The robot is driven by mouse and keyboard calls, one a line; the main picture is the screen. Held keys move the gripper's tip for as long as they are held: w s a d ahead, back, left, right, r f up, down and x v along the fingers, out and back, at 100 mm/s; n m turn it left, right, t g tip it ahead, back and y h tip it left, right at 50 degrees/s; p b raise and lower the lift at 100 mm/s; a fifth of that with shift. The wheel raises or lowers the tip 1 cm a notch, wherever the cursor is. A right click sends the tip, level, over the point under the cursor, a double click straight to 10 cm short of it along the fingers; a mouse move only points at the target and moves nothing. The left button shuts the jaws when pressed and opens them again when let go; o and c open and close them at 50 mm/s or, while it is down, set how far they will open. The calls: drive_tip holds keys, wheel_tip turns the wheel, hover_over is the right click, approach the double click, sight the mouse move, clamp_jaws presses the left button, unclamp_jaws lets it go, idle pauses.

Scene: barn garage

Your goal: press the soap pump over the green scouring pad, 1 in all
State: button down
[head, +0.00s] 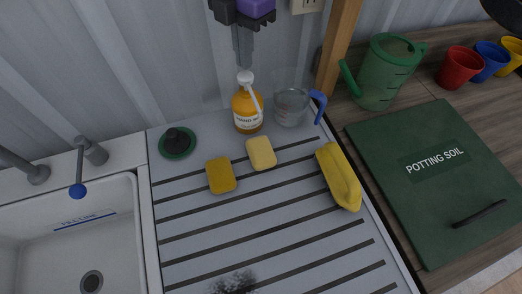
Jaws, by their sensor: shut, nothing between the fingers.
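An orange soap pump bottle (247,112) with a white pump head stands upright at the back of the grooved grey drainboard. Its nozzle points down to the right. My gripper (244,62) is shut and empty, pointing down over the pump head, seemingly just above it; I cannot tell whether they touch. A round dark green piece with a black knob (178,142) lies left of the bottle. A mustard-yellow pad (221,175) and a pale yellow pad (261,153) lie in front of the bottle. I cannot tell any of these for certain as the green scouring pad.
A clear measuring jug with a blue handle (292,105) stands close right of the bottle. A yellow banana-like object (340,177) lies at right. The sink (70,245) and tap (80,172) are left. A green board reading "POTTING SOIL" (435,190), a green jug (383,75) and cups are right.

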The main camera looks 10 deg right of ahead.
wheel_tip(320, 180, up, 5)
drive_tip(key=p, duration=0.2)
drive_tip(key=shift+r+p, duration=0.2)
drive_tip(key=shift+p, duration=0.2)
idle(0.3)
